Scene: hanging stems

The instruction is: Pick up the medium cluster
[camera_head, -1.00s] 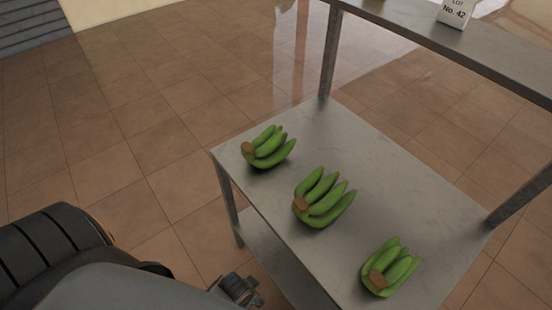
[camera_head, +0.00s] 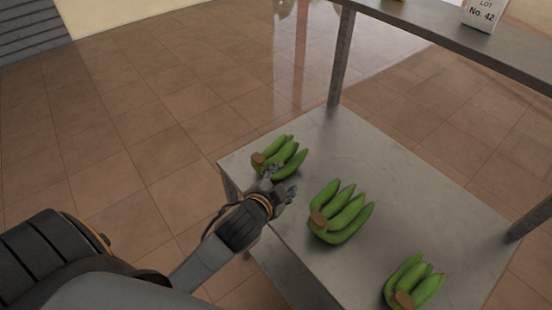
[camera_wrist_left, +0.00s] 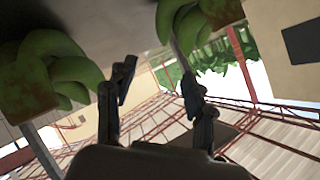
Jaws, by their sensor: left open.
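Three green banana clusters with brown cut ends stand on the grey metal table. The far-left cluster (camera_head: 281,158) looks in between in size; the middle cluster (camera_head: 341,211) looks largest and the near-right cluster (camera_head: 414,284) smallest. My left gripper (camera_head: 284,185) is open and empty. It is at the near side of the far-left cluster, covering a little of its lower edge; I cannot tell if they touch. In the left wrist view, the open fingers (camera_wrist_left: 157,88) show with one cluster (camera_wrist_left: 45,70) at left and another (camera_wrist_left: 190,20) at upper right. My right gripper is not in view.
The metal table (camera_head: 390,165) has bare room behind and right of the clusters. An upper shelf (camera_head: 440,38) on posts carries a white lot sign (camera_head: 482,14). A post (camera_head: 341,60) rises at the table's back corner. Tiled floor lies around.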

